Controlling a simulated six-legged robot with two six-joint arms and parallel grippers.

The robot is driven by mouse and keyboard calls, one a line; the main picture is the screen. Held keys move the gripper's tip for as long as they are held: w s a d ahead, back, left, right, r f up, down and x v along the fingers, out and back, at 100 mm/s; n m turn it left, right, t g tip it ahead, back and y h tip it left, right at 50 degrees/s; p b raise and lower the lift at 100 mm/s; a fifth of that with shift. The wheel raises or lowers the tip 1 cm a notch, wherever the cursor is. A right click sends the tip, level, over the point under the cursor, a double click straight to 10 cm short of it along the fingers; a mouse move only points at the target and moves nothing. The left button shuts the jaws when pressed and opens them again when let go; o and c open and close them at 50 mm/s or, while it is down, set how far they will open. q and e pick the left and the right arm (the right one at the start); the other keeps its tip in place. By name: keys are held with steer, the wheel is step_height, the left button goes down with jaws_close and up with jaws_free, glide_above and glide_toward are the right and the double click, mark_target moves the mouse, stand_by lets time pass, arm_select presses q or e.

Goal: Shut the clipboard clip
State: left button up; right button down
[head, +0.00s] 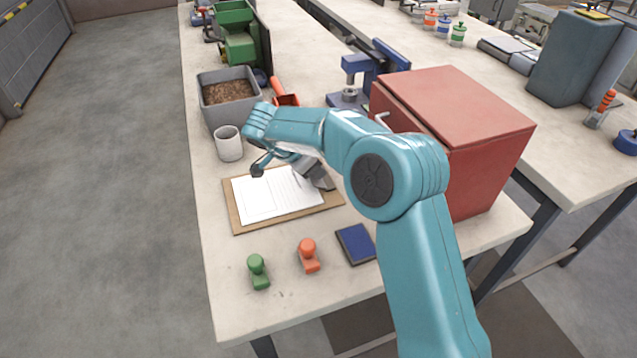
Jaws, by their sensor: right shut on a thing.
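A brown clipboard (240,228) lies flat near the left edge of the workbench, with a white lined sheet (272,197) on it. Its grey metal clip (323,182) is at the right end of the board and is partly hidden by my gripper. My right arm reaches over from the right, and its gripper (308,171) is down at the clip, shut on it. The arm hides part of the fingers, and the clip's exact angle is hard to tell. My left gripper is not in view.
A white cup (228,144) and a grey bin of pellets (214,112) stand behind the clipboard. A green stamp (258,272), an orange stamp (309,256) and a blue ink pad (355,244) lie in front. A red box (465,110) stands to the right.

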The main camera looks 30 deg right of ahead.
steer(key=h+b, duration=0.2)
steer(key=a+f+h+b, duration=0.1)
steer(key=b, duration=0.2)
steer(key=shift+w+a+f+g+h, duration=0.2)
steer(key=shift+g+h, duration=0.1)
steer(key=shift+h, duration=0.1)
steer(key=shift+a+n+h+b, duration=0.15)
steer(key=shift+n+h+b, duration=0.25)
steer(key=shift+h+b, duration=0.4)
steer(key=c, duration=1)
jaws_free()
steer(key=p+v, duration=0.2)
steer(key=v, duration=1.4)
steer(key=shift+w+a+r, duration=0.1)
steer(key=shift+w+a, duration=0.05)
steer(key=shift+a, duration=0.05)
